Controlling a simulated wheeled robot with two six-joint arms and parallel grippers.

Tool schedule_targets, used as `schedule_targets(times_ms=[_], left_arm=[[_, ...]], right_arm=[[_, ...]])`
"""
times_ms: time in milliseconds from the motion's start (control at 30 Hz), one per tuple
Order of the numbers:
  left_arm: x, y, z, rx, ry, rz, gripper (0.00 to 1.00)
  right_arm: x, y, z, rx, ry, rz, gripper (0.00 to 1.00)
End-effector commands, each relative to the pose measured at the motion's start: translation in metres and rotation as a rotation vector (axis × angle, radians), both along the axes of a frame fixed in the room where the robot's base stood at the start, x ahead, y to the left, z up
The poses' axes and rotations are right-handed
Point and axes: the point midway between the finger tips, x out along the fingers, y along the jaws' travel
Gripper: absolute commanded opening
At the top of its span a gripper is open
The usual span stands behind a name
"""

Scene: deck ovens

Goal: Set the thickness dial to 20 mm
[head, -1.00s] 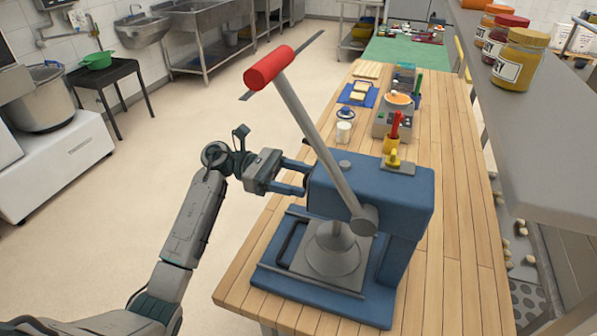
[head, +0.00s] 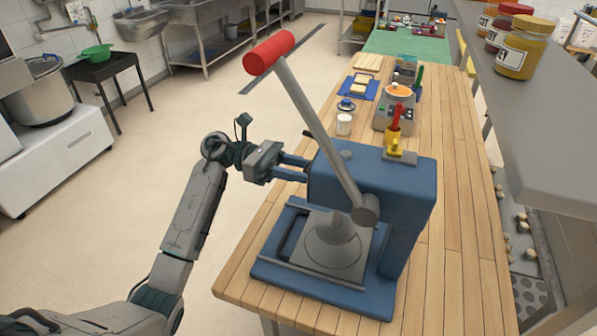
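A blue press (head: 395,190) stands on the wooden worktop, with a long grey lever ending in a red grip (head: 269,52) leaning up to the left. The thickness dial is a small dark part (head: 308,172) on the press's left side, largely hidden by my fingers; its setting cannot be read. My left gripper (head: 306,171) points at that side from the left. Its two fingers are apart with a gap between them, tips close to the dial; I cannot tell whether they touch it. My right gripper is out of view.
A yellow holder with a red-handled tool (head: 394,140) stands just behind the press. A white cup (head: 344,125), a scale (head: 392,117) and a blue mat (head: 372,91) lie farther back. A steel shelf with jars (head: 522,48) runs along the right. Floor left of the worktop is free.

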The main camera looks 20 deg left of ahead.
Motion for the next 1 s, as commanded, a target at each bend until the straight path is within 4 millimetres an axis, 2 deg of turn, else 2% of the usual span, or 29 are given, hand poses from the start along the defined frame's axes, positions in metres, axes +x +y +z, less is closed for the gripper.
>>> schedule_targets(times_ms=[100,400,700,1000], left_arm=[[0.0,0.0,-0.003,0.002,0.081,0.0,0.13],[-0.001,0.0,-0.001,0.011,0.36,-0.001,0.13],[-0.001,0.0,0.001,0.021,0.647,-0.001,0.13],[-0.001,0.0,0.003,0.03,0.933,0.001,0.13]], right_arm=[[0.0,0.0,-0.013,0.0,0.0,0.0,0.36],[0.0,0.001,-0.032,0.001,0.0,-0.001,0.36],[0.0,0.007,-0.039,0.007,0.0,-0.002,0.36],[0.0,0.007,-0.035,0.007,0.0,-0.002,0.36]])
